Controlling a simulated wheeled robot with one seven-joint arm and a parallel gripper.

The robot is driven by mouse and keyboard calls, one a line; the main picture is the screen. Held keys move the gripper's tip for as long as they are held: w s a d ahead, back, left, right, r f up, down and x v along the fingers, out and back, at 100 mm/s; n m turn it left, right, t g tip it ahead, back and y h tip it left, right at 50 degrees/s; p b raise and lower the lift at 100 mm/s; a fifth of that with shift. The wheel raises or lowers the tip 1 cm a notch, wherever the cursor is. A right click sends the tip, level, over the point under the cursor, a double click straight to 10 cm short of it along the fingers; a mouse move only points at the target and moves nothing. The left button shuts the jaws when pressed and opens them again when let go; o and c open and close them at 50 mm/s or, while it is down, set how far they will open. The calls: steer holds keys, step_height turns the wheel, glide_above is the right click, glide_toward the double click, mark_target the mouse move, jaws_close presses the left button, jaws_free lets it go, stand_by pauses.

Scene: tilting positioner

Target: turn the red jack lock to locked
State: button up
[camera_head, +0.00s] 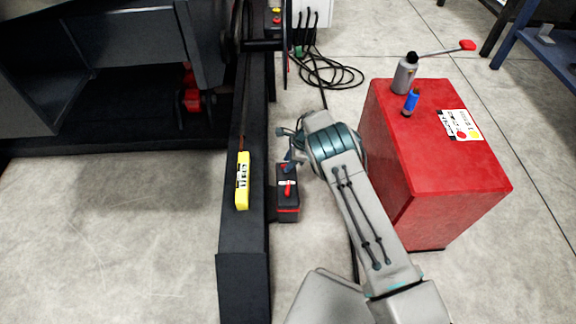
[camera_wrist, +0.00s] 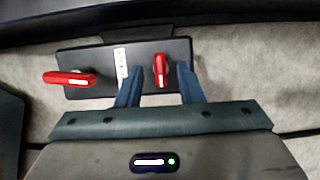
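A black panel box (camera_wrist: 105,53) in the wrist view carries two red handles. The left red handle (camera_wrist: 69,79) lies sideways across the panel. The right red handle (camera_wrist: 161,70) points up and down in the picture. I cannot tell which one is the jack lock. My gripper (camera_wrist: 158,70) is open, with one blue finger on each side of the right handle and a gap on both sides.
Cables (camera_head: 335,75) lie on the floor behind.

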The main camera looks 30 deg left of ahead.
steer(key=shift+s+a+f, duration=0.1)
steer(key=shift+a+f, duration=0.1)
steer(key=shift+f, duration=0.3)
jaws_close()
